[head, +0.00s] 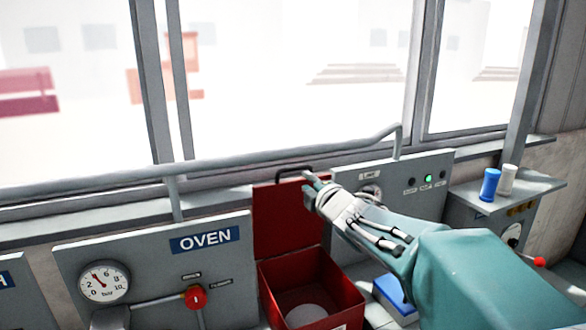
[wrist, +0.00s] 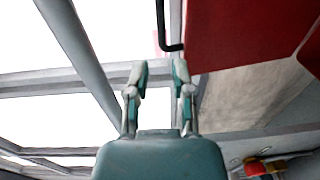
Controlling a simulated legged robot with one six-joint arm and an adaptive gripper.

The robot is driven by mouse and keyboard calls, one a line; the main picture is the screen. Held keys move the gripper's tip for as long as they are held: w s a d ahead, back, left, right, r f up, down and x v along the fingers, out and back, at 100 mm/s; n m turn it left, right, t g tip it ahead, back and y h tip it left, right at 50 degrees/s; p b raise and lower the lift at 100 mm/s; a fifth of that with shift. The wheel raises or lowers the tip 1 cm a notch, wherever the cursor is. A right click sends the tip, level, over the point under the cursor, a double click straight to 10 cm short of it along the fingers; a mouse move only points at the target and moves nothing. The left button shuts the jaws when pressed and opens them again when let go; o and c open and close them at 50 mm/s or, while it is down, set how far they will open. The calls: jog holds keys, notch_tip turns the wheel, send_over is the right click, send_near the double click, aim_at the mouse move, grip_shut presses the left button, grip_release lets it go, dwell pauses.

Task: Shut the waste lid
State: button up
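The red waste lid (head: 285,215) stands upright, open, at the back of the red waste bin (head: 345,297) in the head view. A dark handle (head: 292,170) is on its top edge. The lid fills the upper right of the wrist view (wrist: 240,35), with the handle (wrist: 161,30) just beyond the fingertips. My gripper (head: 312,191) is beside the lid's upper right part, near the handle. In the wrist view, my gripper (wrist: 159,75) has its two fingers apart with nothing between them. The right fingertip looks close to the handle; I cannot tell whether it touches.
A grey oven panel (head: 140,270) with a gauge and a red knob (head: 196,297) stands left of the bin. A blue box (head: 393,293) lies right of it, under my arm. A grey rail (head: 270,148) runs behind, below the windows. Blue and white cylinders (head: 490,184) stand far right.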

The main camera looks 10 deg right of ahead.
aim_at(296, 168)
jog(key=x, duration=0.9)
jog(key=shift+d, duration=0.1)
jog(key=shift+w+f, duration=0.1)
jog(key=shift+w, duration=0.25)
jog(key=shift+w+d, duration=0.1)
jog(key=shift+w, duration=0.1)
jog(key=shift+d, duration=0.6)
jog(key=shift+a, duration=0.1)
grip_shut()
jog(key=shift+a, duration=0.25)
